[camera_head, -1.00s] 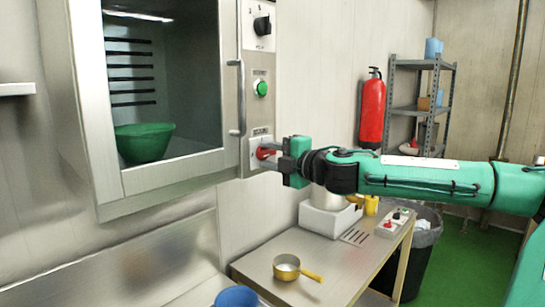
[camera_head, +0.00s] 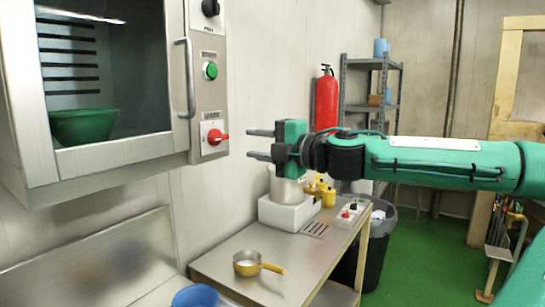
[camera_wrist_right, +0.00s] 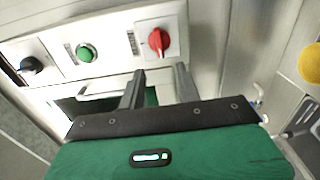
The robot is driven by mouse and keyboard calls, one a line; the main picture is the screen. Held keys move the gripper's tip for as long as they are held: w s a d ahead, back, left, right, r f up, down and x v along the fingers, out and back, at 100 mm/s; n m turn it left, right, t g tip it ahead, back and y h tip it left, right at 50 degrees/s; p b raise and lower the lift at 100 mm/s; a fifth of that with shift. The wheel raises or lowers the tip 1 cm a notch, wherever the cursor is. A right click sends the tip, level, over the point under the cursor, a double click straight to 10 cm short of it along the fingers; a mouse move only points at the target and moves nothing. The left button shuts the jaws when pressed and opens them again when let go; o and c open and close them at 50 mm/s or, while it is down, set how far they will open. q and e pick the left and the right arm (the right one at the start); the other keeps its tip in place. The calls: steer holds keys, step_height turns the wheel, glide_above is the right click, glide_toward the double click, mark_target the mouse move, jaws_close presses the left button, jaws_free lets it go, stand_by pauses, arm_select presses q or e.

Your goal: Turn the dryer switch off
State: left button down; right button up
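The dryer (camera_head: 181,150) is a steel cabinet with a glass door at the left of the head view. Its narrow side panel carries a red rotary switch (camera_head: 216,137) on a white plate, low down, its handle pointing right in the head view. The red switch also shows in the right wrist view (camera_wrist_right: 158,41), just beyond the fingertips. My right gripper (camera_head: 251,144) is open and empty, its fingers pointing left at the switch with a gap between. Its two fingers also show apart in the right wrist view (camera_wrist_right: 160,74). My left gripper is out of view.
Above the red switch are a green button (camera_head: 210,70) and a black knob (camera_head: 210,7). The door handle (camera_head: 187,78) stands beside them. Below is a steel table (camera_head: 225,265) with a golden pan (camera_head: 248,263). A fire extinguisher (camera_head: 326,103) hangs behind my arm.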

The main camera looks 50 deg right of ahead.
steer(key=shift+s+d+b, duration=0.15)
steer(key=shift+s+b, duration=0.3)
steer(key=shift+s, duration=1.35)
